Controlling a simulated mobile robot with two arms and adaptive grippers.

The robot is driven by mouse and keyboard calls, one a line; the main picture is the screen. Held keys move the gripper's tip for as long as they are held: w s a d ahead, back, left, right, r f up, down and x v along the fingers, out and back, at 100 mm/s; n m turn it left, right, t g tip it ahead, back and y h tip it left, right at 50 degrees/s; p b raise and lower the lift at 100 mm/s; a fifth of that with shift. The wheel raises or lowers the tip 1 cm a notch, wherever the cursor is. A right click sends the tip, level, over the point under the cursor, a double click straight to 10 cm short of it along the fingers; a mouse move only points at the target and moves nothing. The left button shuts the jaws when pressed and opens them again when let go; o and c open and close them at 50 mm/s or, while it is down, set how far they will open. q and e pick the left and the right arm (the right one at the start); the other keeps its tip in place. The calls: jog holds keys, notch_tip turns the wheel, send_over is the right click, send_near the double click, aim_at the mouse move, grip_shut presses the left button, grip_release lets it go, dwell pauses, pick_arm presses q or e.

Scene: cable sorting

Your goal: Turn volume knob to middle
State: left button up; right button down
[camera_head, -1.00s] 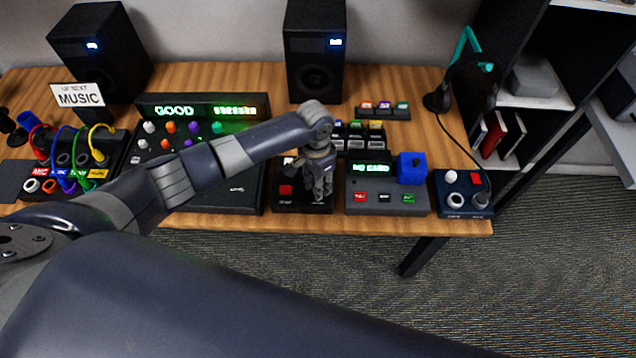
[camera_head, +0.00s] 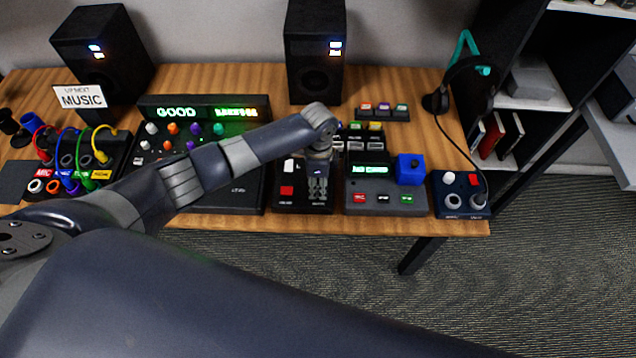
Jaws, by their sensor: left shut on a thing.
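A small black box (camera_head: 287,205) sits at the front edge of the wooden desk, with a white control (camera_head: 289,166) and a red button (camera_head: 287,190) on its left half. My left gripper (camera_head: 318,192) points down over the right half of this box. Its fingers are shut on what I take to be the volume knob, which they hide, so I cannot read how far it is turned. The label below the fingers is too small to read. My right gripper does not show.
A mixer (camera_head: 236,198) with several coloured knobs and a GOOD display stands left of the box. A grey card unit (camera_head: 384,188) with a blue block (camera_head: 409,170) stands close on the right, then a dark blue box (camera_head: 461,207). Two speakers stand behind.

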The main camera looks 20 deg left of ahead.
pick_arm(q)
jog(key=m, duration=0.4)
jog(key=shift+d+m, duration=0.1)
jog(key=shift+m, duration=0.2)
jog(key=m, duration=0.5)
jog(key=shift+w+y, duration=0.1)
jog(key=shift+y, duration=0.2)
jog(key=shift+m, duration=0.3)
jog(key=o, duration=1)
jog(key=shift+o, duration=0.2)
jog(key=shift+r, duration=0.1)
notch_tip(320, 180, up, 12)
jog(key=shift+w+d, duration=0.2)
jog(key=shift+w, duration=0.05)
